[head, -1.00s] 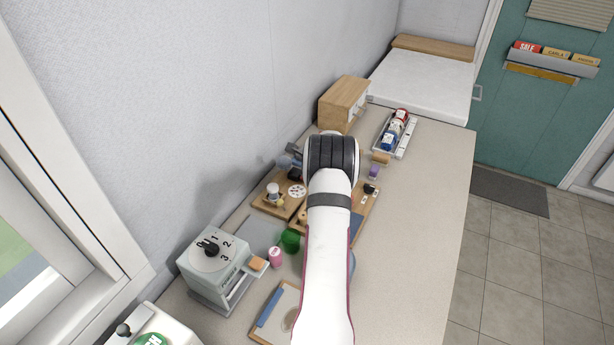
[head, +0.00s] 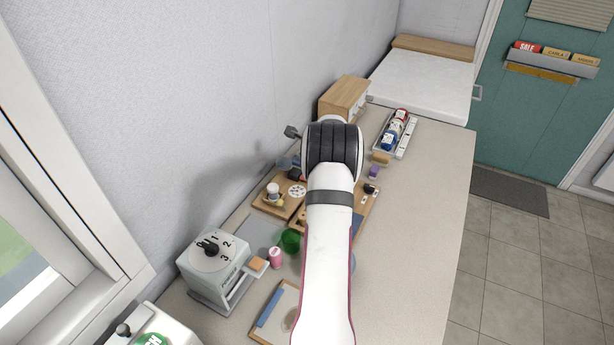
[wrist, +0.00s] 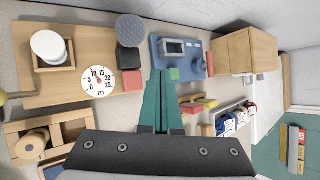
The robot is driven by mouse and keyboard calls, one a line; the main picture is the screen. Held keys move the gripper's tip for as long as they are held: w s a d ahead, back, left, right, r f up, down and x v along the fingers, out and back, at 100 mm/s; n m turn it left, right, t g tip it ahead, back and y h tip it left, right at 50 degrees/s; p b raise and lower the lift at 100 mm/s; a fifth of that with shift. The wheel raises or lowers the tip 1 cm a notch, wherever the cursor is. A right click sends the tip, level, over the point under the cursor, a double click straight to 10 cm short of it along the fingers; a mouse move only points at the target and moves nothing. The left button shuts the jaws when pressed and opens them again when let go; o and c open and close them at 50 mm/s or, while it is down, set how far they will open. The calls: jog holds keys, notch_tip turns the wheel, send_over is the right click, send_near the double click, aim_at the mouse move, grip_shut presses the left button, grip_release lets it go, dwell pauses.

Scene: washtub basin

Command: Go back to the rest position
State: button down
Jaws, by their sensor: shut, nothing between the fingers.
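My gripper (wrist: 161,76) shows in the wrist view as two teal fingers pressed together, pointing away from the camera with nothing between them. It hangs above the counter, apart from the things below. In the head view my white arm reaches up the middle of the picture, and its dark joint hides part of the counter; the fingers cannot be made out there. In the wrist view a round dial (wrist: 98,81) and a wooden tray with a white-lidded jar (wrist: 48,46) lie left of the fingers. A blue device with a small screen (wrist: 178,50) lies to their right.
A wooden cabinet (head: 343,98) stands by the wall, near a rack of bottles (head: 395,132). A grey-green box with a numbered knob (head: 213,261), a green cup (head: 290,240) and a pink container (head: 276,257) stand nearer. The counter's right side (head: 430,200) is clear.

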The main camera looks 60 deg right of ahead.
jog(key=w+a+r+n+t+y, duration=0.1)
jog(key=w+a+r+n+y, duration=0.1)
jog(key=w+a+r+n, duration=0.45)
jog(key=w+a+r+n+t+y, duration=0.15)
jog(key=w+a+r, duration=0.25)
jog(key=a, duration=0.6)
jog(key=a+r+n+y, duration=0.25)
jog(key=a+n, duration=0.25)
jog(key=a, duration=0.6)
jog(key=a+r+n+y, duration=0.1)
jog(key=a+r+n, duration=0.3)
jog(key=a, duration=0.8)
jog(key=s+a+f+n+g+y, duration=0.1)
jog(key=s+a+n+g, duration=0.1)
jog(key=s+a+n, duration=0.4)
jog(key=s+a+n+g+y, duration=0.15)
jog(key=s+a, duration=0.25)
jog(key=a, duration=0.5)
jog(key=s+a+f+n+g, duration=0.2)
jog(key=s+n, duration=0.1)
jog(key=s, duration=0.5)
jog(key=s+a+f+n+g, duration=0.2)
jog(key=s+a+n+g, duration=0.1)
jog(key=s, duration=0.6)
jog(key=shift+a+f+n+h, duration=0.25)
jog(key=shift+a+n+h, duration=0.1)
jog(key=shift+h, duration=0.1)
